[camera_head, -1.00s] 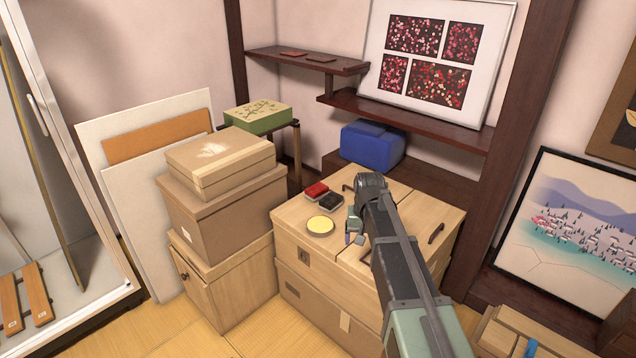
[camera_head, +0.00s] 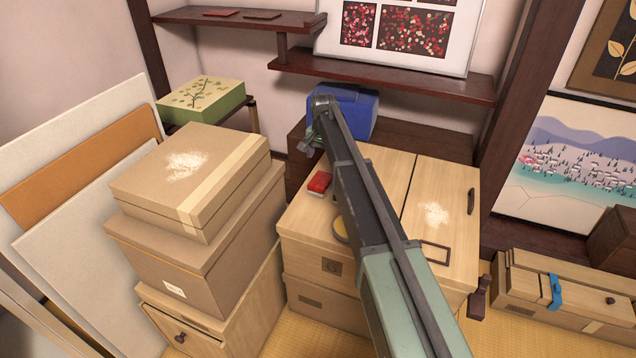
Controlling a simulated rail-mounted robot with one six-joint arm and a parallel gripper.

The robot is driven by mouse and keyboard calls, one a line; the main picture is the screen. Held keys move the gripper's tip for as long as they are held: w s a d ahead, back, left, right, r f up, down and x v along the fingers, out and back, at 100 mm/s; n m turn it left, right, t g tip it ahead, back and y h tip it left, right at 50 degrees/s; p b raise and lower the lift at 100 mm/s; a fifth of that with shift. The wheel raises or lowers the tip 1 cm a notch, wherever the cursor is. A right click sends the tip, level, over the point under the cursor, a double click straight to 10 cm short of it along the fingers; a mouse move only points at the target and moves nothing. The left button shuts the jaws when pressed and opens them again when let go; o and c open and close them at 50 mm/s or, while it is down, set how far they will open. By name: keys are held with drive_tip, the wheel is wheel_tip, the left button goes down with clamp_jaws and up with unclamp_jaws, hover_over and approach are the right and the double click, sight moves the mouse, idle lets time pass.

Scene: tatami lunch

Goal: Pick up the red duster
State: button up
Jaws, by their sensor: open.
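The red duster (camera_head: 319,182) lies on the left part of the light wooden chest's top (camera_head: 377,165), near its left edge. The dark block that was beside the duster is hidden now.
A round yellow-topped thing (camera_head: 340,230) shows partly behind my arm. Stacked boxes (camera_head: 190,180) stand left of the chest, with a green box (camera_head: 201,100) behind them. A blue bundle (camera_head: 350,108) and dark shelves (camera_head: 390,78) are at the back. The chest's right half is mostly clear.

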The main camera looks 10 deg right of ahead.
sight(321, 179)
wheel_tip(321, 179, down, 6)
drive_tip(key=b, duration=0.5)
drive_tip(key=shift+r, duration=0.15)
drive_tip(key=f+b, duration=0.5)
drive_tip(key=shift+s+a+f, duration=0.1)
drive_tip(key=shift+a+f, duration=0.05)
drive_tip(key=shift+a, duration=0.2)
drive_tip(key=shift+r, duration=0.25)
drive_tip(key=shift+c, duration=0.3)
drive_tip(key=c, duration=0.7)
drive_tip(key=shift+o, duration=0.2)
wheel_tip(321, 179, up, 20)
drive_tip(key=p, duration=2)
